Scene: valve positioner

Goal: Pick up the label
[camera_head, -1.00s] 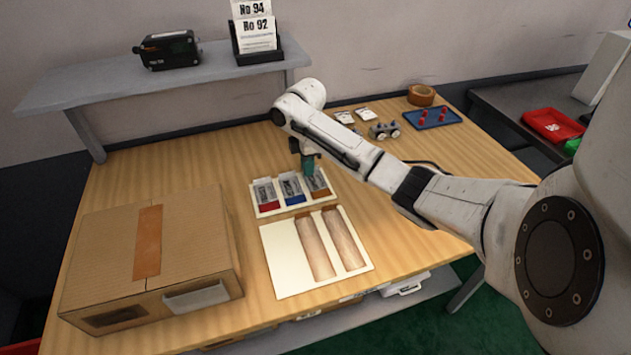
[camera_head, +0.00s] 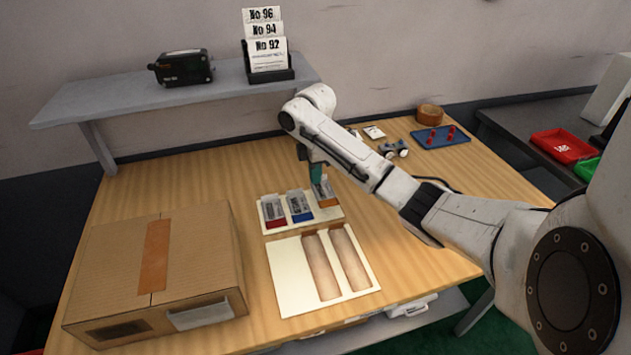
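White labels printed No 96, No 94 and No 92 (camera_head: 267,45) stand in a black holder (camera_head: 272,75) on the grey shelf at the back. My gripper (camera_head: 319,178) points down at the orange-fronted compartment (camera_head: 327,198), the rightmost of three on a white tray (camera_head: 335,215). Its fingers are small and partly merge with that compartment, so I cannot tell whether they are open or hold anything. The red-fronted compartment (camera_head: 273,214) and the blue-fronted compartment (camera_head: 299,207) are to its left.
A cardboard box (camera_head: 190,255) fills the table's left side. A cream board (camera_head: 290,280) with two brown strips lies in front of the tray. A black device (camera_head: 182,68) sits on the shelf (camera_head: 130,101). A blue tray (camera_head: 440,137) and a tape roll (camera_head: 430,115) are at back right.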

